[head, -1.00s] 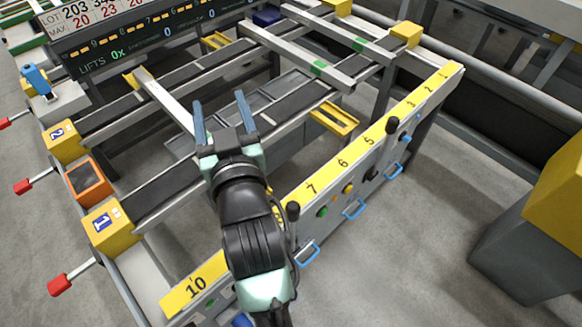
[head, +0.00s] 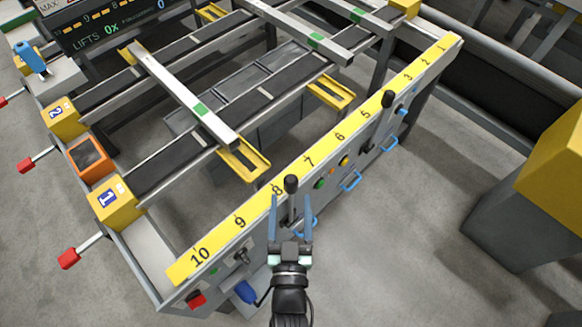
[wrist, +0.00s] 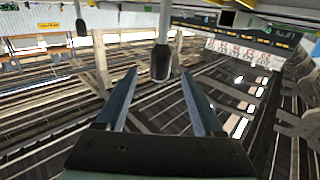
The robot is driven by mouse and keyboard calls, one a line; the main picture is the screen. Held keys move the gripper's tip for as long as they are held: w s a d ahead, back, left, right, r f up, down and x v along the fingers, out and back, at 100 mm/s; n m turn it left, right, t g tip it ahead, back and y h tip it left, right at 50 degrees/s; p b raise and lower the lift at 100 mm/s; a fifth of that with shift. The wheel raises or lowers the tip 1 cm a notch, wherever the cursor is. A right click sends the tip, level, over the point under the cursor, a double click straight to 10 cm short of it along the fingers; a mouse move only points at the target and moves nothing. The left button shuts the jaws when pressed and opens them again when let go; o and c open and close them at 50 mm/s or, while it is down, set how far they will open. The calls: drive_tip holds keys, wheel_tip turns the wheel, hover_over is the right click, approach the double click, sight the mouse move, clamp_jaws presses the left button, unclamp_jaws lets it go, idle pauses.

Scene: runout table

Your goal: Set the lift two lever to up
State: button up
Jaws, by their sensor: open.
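Two levers with black knobs stand on the front panel: a near lever (head: 291,184) by the number 8 and a far lever (head: 388,99) nearer the number 4. I cannot read which is lift two. My gripper (head: 290,199) is open and empty in front of the panel, its fingers pointing at the near lever. In the wrist view a black knob (wrist: 161,64) shows beyond the gap between the open fingers (wrist: 160,88). I see no contact, and the lever's lower part is partly hidden by the gripper.
The yellow numbered strip (head: 309,162) runs along the panel top. Blue handles (head: 351,181) stick out from the panel's front. A yellow and grey block (head: 530,210) stands at right, with bare floor between. Red-tipped handles (head: 69,258) stick out at left.

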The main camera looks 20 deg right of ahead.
drive_tip(key=x, duration=0.8)
drive_tip(key=shift+w+d, duration=0.15)
drive_tip(key=shift+w, duration=0.15)
clamp_jaws()
idle(1.1)
